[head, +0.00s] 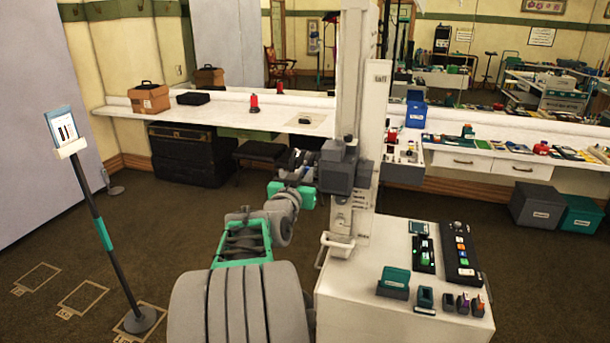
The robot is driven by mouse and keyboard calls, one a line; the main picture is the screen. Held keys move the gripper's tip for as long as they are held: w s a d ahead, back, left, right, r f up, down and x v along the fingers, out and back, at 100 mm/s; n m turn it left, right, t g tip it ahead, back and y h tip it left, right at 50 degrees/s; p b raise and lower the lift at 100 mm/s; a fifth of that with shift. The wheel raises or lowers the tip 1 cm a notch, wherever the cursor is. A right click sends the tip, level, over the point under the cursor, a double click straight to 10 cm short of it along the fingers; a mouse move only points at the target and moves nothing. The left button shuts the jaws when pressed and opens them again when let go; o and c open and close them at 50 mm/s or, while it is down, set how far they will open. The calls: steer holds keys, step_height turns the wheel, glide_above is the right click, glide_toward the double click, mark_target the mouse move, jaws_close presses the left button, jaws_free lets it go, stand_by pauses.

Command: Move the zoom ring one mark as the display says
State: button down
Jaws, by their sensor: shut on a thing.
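A grey camera unit (345,168) is mounted low on a tall white column. My arm comes up from the bottom, and my gripper (303,164) is at the left side of the camera unit, at its lens end. The gripper is shut on the zoom ring there; the ring is small and mostly hidden by the fingers, and its marks cannot be read. A display (64,128) on a slanted pole stands at the left, showing a few dark upright bars on white; its finer detail is too small to read.
A white cabinet (350,300) with control panels (460,253) and small green and dark blocks stands close at the right. A long white counter (240,117) with a red lamp (254,103) runs behind. Open floor lies between the display pole and my arm.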

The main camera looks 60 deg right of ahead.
step_height(320, 180, down, 4)
steer(key=h+b, duration=0.4)
steer(key=b, duration=1.6)
steer(key=shift+r+t, duration=0.15)
steer(key=shift+t, duration=0.15)
steer(key=shift+r, duration=0.3)
steer(key=c, duration=1.7)
jaws_free()
